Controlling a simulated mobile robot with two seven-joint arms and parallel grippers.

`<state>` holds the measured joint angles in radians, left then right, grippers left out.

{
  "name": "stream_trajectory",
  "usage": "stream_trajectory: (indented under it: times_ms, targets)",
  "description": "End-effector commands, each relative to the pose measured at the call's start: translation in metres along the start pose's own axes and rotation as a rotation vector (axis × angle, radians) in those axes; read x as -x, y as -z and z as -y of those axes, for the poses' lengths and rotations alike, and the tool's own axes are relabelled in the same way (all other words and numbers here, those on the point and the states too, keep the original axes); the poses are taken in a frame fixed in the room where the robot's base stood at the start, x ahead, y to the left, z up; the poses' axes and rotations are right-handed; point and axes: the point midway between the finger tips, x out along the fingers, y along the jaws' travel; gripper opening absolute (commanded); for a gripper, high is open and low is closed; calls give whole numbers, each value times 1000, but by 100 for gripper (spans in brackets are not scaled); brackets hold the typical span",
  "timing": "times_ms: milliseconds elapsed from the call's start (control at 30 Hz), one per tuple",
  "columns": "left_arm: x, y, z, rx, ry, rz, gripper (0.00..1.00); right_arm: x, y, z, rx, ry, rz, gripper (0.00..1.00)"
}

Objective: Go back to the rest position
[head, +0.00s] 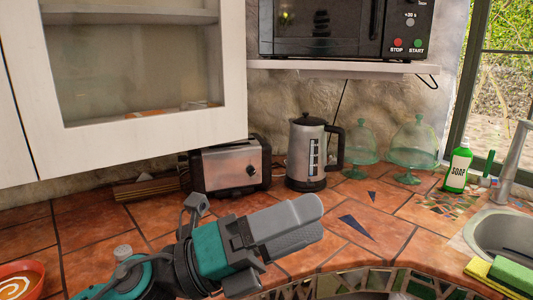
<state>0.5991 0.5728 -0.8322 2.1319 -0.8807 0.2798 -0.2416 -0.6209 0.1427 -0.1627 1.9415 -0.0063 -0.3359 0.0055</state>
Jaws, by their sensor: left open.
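My left gripper (305,222) is in the middle of the head view, above the tiled counter (395,232). It is seen from the side, with its grey fingers pointing right and slightly up. It is open, and I see nothing held in it. The near finger hides most of the far one. My left arm comes in from the bottom left. My right gripper is not in view.
A toaster (222,168), kettle (306,155) and glass domes (412,148) stand along the wall. A soap bottle (458,167) and sink (500,238) are at right. A bowl (20,280) is bottom left. A cabinet (140,130) and microwave (345,28) are above.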

Motion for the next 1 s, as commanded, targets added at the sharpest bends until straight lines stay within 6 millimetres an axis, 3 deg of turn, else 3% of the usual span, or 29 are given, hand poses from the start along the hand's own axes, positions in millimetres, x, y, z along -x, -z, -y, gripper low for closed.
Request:
stream_trajectory:
  times_ms: [67, 200, 300, 367, 467, 600, 800, 1000]
  targets:
    - [11, -25, -2, 180, 18, 233, 74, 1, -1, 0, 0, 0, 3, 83]
    - [54, -64, -29, 496, -2, 634, 74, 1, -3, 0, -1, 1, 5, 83]
    - [102, -72, -63, 726, -52, 914, 74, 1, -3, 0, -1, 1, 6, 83]
    - [134, -67, -85, 863, -96, 1080, 74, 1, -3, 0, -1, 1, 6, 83]
    - [191, -41, -122, 1090, -191, 1351, 74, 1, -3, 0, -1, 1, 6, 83]
    - [261, 22, -155, 1367, -354, 1681, 74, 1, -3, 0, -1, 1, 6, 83]
    - [316, 102, -163, 1606, -549, 1968, 74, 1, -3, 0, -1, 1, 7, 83]
    - [347, 166, -152, 1763, -716, 2162, 74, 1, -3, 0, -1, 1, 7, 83]
